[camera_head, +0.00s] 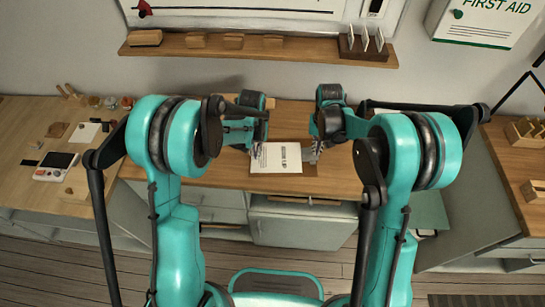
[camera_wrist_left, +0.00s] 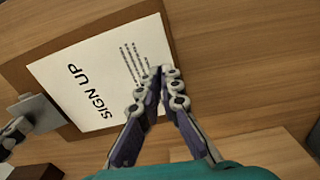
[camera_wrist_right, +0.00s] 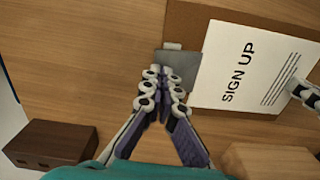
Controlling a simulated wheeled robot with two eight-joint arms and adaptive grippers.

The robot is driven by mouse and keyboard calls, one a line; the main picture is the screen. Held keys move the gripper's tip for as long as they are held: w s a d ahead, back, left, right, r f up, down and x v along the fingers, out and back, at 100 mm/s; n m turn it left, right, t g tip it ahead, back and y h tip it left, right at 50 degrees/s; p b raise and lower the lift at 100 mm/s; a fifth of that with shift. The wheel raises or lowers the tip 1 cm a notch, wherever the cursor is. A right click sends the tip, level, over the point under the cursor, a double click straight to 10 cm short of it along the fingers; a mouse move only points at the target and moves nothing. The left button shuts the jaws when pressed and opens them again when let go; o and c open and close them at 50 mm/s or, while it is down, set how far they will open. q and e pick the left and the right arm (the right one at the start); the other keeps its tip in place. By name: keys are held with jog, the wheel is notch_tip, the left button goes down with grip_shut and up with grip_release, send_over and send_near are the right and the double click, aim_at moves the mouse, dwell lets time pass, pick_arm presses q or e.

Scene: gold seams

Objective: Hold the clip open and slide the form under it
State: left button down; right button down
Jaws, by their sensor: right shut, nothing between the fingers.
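The white form (camera_head: 275,158), headed SIGN UP, lies on a brown clipboard (camera_wrist_right: 185,22) on the middle table. The grey metal clip (camera_wrist_right: 181,68) is at the board's edge beside the form's heading. The clip and the form's edge meet closely; I cannot tell if the clip overlaps the paper. My right gripper (camera_wrist_right: 163,72) is shut with its fingertips at the clip's outer edge. My left gripper (camera_wrist_left: 163,72) is shut on the form's opposite edge, below the printed lines; its fingertips hide that bit of paper. It also shows in the right wrist view (camera_wrist_right: 297,86).
A dark wooden block (camera_wrist_right: 50,143) and a lighter wooden block (camera_wrist_right: 268,160) lie near the board. A wall shelf (camera_head: 258,52) is behind the table. Side counters stand left (camera_head: 75,160) and right (camera_head: 515,165).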

aim_at(247, 158)
pick_arm(q)
jog(key=shift+d+f, duration=0.1)
jog(key=shift+d, duration=0.65)
dwell(0.4)
jog(key=shift+w+r, duration=0.15)
jog(key=shift+r, duration=0.1)
jog(key=shift+a+r, duration=0.25)
jog(key=shift+r, duration=0.1)
dwell(0.4)
jog(key=shift+d, duration=0.9)
jog(key=shift+f, duration=0.5)
dwell(1.4)
jog(key=shift+a, duration=0.15)
dwell(0.4)
jog(key=shift+s+a, duration=0.2)
jog(key=shift+a, duration=2.75)
